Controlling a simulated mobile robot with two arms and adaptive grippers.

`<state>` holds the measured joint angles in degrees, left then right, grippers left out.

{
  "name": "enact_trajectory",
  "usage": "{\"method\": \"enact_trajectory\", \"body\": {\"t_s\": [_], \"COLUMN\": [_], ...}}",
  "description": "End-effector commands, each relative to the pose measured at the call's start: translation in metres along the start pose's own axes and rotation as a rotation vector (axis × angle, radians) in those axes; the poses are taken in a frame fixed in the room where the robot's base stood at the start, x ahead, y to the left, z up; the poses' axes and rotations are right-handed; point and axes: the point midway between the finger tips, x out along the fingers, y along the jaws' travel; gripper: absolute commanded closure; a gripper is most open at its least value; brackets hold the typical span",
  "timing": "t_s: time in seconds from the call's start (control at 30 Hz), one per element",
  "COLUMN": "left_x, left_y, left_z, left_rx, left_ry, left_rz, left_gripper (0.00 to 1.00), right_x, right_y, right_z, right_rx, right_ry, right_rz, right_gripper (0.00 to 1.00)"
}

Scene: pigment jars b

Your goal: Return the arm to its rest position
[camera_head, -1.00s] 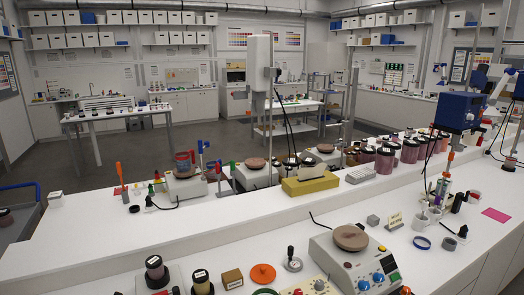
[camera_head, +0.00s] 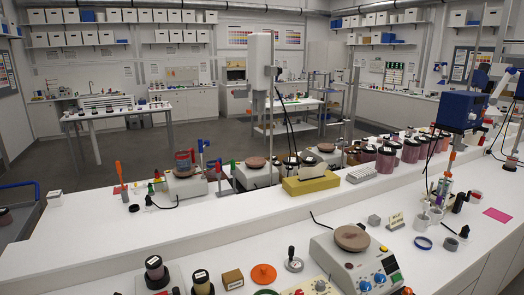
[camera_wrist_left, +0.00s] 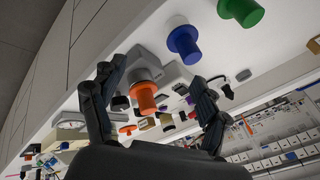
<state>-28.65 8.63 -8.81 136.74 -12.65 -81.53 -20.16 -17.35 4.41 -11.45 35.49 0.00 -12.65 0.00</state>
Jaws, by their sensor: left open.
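My left gripper (camera_wrist_left: 154,75) shows in the left wrist view with its two dark fingers spread apart, open and holding nothing. An orange-capped object (camera_wrist_left: 144,97) appears between the fingers, beyond them and not gripped. A blue-capped object (camera_wrist_left: 183,42) and a green-capped object (camera_wrist_left: 242,10) show farther up in that view. Neither of my arms nor grippers is visible in the head view. My right gripper is in no view.
In the head view, a long white bench (camera_head: 90,240) carries several jars, a yellow box (camera_head: 310,184), a hotplate-like device (camera_head: 350,265) and an orange disc (camera_head: 263,274). A bare stretch of bench lies at middle left. Open floor (camera_head: 200,135) lies behind it.

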Motion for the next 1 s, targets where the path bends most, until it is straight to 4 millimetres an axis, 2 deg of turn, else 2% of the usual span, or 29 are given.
{"method": "enact_trajectory", "body": {"t_s": [0.1, 0.3, 0.57, 0.73, 0.87, 1.0], "left_x": [-0.013, -0.031, 0.051, 0.112, 0.174, 0.24], "left_y": [0.025, 0.06, 0.088, 0.116, 0.147, 0.188], "left_z": [0.012, 0.027, 0.041, 0.061, 0.088, 0.131], "left_rx": [-0.182, -0.429, -0.41, -0.402, -0.395, -0.385], "left_ry": [-0.034, -0.111, -0.133, -0.155, -0.177, -0.205], "left_rz": [0.113, 0.262, 0.263, 0.271, 0.28, 0.289], "left_gripper": [0.25, 0.25, 0.25, 0.25, 0.25, 0.25], "right_x": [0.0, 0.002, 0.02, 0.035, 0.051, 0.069], "right_y": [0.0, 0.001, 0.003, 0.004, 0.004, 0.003], "right_z": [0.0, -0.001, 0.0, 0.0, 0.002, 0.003], "right_rx": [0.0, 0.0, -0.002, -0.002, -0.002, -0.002], "right_ry": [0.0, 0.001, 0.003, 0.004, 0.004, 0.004], "right_rz": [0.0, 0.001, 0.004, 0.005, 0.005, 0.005], "right_gripper": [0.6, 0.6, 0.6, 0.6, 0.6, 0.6]}}
